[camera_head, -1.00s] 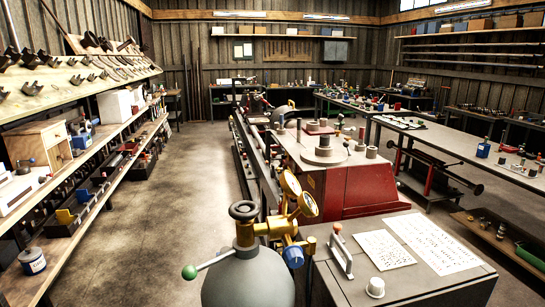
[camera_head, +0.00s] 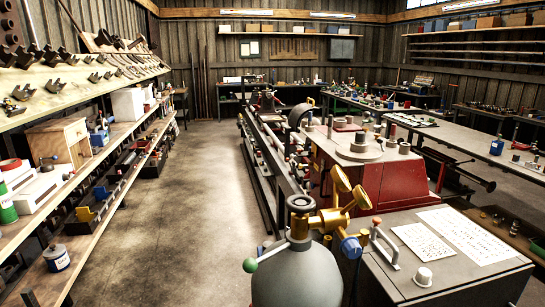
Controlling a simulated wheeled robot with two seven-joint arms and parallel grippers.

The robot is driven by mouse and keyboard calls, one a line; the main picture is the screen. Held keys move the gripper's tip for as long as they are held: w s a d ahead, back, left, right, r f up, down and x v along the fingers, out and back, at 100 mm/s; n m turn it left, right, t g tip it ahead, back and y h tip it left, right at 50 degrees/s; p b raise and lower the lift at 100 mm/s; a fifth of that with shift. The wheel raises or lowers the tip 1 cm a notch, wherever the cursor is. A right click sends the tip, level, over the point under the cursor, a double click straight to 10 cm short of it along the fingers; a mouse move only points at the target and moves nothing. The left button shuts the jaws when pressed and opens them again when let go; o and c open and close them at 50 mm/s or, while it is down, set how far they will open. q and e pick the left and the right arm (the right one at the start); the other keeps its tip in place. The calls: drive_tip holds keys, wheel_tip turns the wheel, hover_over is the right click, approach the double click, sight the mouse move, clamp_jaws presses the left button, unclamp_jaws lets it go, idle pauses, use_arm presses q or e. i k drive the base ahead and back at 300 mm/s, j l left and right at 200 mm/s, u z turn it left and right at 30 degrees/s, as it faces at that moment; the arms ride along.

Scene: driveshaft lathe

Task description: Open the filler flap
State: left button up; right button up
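I cannot make out a filler flap for certain in this view. The red and grey lathe (camera_head: 350,185) runs down the middle of the workshop, away from me. A grey cabinet (camera_head: 440,262) with two printed sheets and a metal handle (camera_head: 385,245) on top stands at its near end. Neither of my grippers is in view.
Stocked shelves (camera_head: 75,205) line the left wall. A long workbench (camera_head: 470,140) stands at the right. The concrete aisle (camera_head: 190,200) left of the lathe is clear.

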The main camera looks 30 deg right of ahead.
sight(313, 151)
drive_tip(key=i+j+u, duration=0.45)
drive_tip(key=i+j, duration=0.4)
drive_tip(key=i+z, duration=0.4)
drive_tip(key=i+j+z, duration=0.1)
drive_tip(key=z, duration=0.25)
drive_tip(key=i+j+z, duration=0.2)
drive_tip(key=i+z, duration=0.2)
drive_tip(key=k, duration=0.05)
